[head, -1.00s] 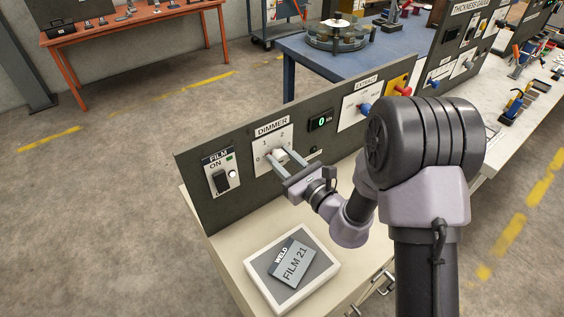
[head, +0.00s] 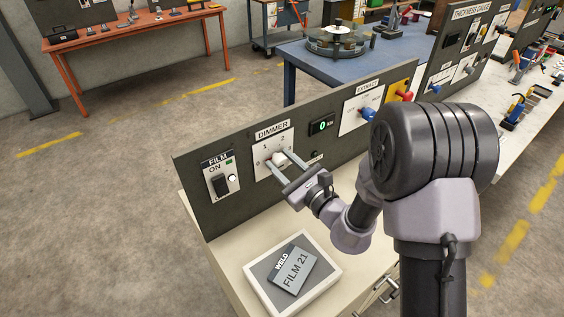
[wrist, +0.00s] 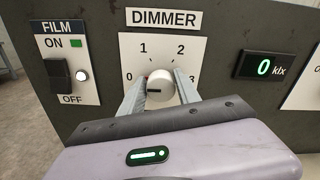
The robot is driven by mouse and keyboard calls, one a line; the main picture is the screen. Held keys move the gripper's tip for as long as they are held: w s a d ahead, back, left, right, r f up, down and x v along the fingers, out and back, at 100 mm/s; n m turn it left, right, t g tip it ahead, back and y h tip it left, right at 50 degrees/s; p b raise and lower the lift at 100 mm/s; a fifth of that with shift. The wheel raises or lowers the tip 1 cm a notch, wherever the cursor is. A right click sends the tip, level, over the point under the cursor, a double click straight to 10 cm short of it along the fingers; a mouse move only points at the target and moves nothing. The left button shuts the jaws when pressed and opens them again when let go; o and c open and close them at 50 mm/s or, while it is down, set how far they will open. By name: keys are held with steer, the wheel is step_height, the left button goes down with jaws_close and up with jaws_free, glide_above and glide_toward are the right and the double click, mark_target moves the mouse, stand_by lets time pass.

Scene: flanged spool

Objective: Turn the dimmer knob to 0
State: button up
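The dimmer knob (wrist: 160,84) is a round, light-coloured knob on a white dial plate marked 0, 1, 2 and 3. In the head view the knob (head: 279,158) sits between the fingertips of my gripper (head: 278,160). In the wrist view one finger of my gripper (wrist: 161,82) is on each side of the knob, parted, with little or no gap at the tips. The fingers hide the lower part of the dial and part of the 3.
A display (wrist: 264,66) right of the dial reads 0 klx. A tray (head: 254,291) holding a FILM 21 plate lies on the bench below. An extract panel (head: 361,110) is further right.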

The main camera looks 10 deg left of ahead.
steer(key=shift+o, duration=1.3)
steer(key=p+v, duration=0.5)
steer(key=v, duration=1.2)
steer(key=shift+d+p, duration=0.15)
steer(key=shift+p, duration=0.2)
steer(key=shift+s, duration=0.15)
